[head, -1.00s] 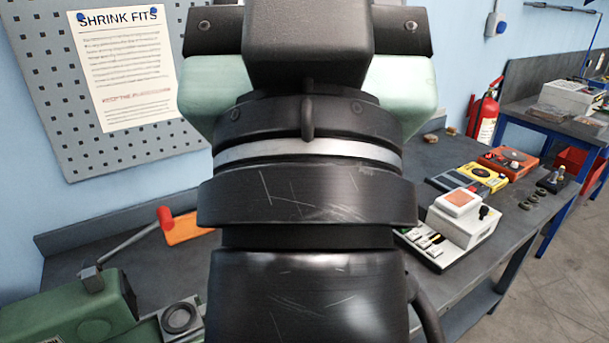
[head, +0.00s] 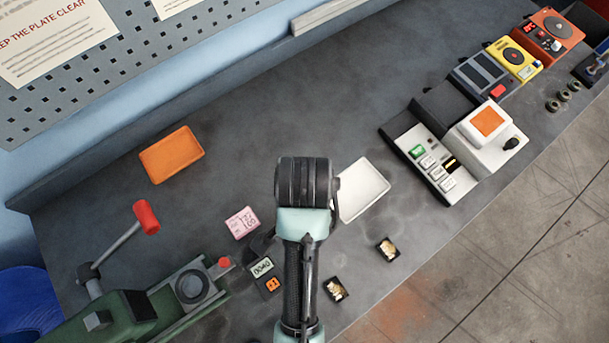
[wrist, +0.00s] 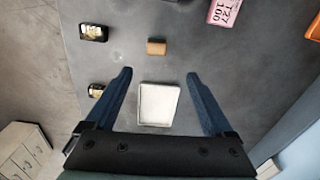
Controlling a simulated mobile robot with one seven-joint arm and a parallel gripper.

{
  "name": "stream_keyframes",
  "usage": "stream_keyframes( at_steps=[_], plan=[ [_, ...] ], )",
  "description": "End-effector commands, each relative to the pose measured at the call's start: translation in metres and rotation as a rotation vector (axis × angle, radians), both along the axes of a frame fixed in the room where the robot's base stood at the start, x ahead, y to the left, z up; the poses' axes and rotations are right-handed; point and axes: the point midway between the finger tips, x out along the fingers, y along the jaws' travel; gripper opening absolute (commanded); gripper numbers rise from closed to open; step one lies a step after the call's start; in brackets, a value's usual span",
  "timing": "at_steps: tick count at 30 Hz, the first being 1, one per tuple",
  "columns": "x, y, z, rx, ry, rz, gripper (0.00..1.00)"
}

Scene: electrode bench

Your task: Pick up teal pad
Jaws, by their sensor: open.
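I see no teal pad on the bench in either view; the pale teal parts in the head view belong to my arm. My gripper (wrist: 159,73) is open and empty in the wrist view, its two dark blue fingers pointing over the bench. A white tray (wrist: 158,114) shows between the fingers, and a small tan block (wrist: 156,47) lies beyond the fingertips. In the head view my arm covers the gripper and part of the white tray (head: 364,192). The tan block does not show there.
An orange tray (head: 171,156) and a pink labelled block (head: 242,222) lie on the bench. Two small dark items with gold (head: 388,249) (head: 336,289) sit near the front edge. A green machine (head: 120,305) stands lower left, a white-and-black instrument (head: 450,145) at right.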

Motion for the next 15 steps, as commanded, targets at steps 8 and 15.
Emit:
stream_keyframes(
  at_steps=[8, 15],
  plan=[
    [-0.008, 0.001, -0.048, 0.004, 0.032, -0.010, 0.88],
    [-0.006, 0.001, -0.076, 0.002, 0.024, -0.009, 0.88]
  ],
)
